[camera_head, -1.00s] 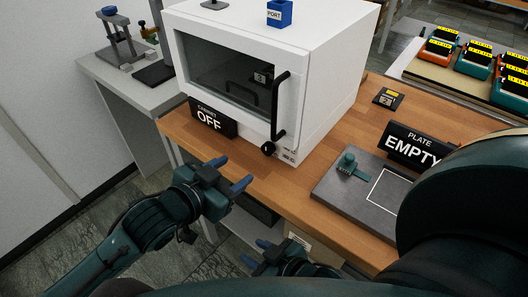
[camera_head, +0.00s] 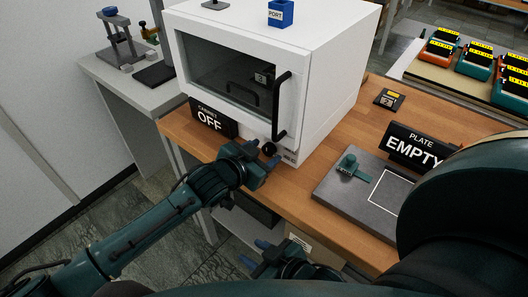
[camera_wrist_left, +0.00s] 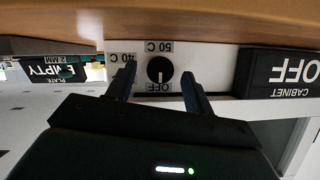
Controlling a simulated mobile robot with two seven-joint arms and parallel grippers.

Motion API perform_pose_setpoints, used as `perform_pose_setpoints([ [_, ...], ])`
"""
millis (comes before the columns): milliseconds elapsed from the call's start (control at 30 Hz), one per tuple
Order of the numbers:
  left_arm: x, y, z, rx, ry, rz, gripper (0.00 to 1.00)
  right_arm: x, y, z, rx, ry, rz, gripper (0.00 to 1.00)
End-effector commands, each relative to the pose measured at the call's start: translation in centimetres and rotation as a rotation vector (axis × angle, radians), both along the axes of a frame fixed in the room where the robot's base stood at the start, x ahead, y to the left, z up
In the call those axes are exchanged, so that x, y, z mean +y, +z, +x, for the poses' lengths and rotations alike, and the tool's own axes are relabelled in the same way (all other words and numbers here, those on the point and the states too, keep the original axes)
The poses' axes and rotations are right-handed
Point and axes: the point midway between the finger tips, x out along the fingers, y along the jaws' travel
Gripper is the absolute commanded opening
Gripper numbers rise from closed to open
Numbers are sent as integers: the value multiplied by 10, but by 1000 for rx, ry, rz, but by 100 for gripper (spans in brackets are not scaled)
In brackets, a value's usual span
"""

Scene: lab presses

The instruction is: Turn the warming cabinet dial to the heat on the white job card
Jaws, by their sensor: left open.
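The white warming cabinet (camera_head: 325,98) stands on the wooden bench with its door shut. Its black dial (camera_head: 269,150) is low on the front, below the door handle. In the left wrist view, turned upside down, the dial (camera_wrist_left: 160,70) has OFF, 40 C and 50 C labels around it, and its white mark points at OFF. My left gripper (camera_head: 262,156) is open in front of the dial, its fingers on either side of it in the wrist view; contact cannot be told. My right gripper (camera_head: 255,253) is open and empty, low before the bench. I cannot make out a white job card.
A black CABINET OFF sign (camera_head: 212,119) stands left of the dial. A grey plate (camera_head: 340,202) with a green-handled part and a PLATE EMPTY sign (camera_head: 414,147) are at right. A blue PORT block (camera_head: 280,13) sits on the cabinet. Bare bench lies between cabinet and plate.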

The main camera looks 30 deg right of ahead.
Motion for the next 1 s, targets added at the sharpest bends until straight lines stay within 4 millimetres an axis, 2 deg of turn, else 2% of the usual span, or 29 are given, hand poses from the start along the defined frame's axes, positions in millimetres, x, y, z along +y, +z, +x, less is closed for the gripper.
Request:
perform_pose_setpoints([
  [433,-7,-3,4,-1,0,0,52,1,2,-2,-2,4,1,36],
  [1000,-7,-3,4,0,1,0,8,1,1,-2,-2,4,2,36],
])
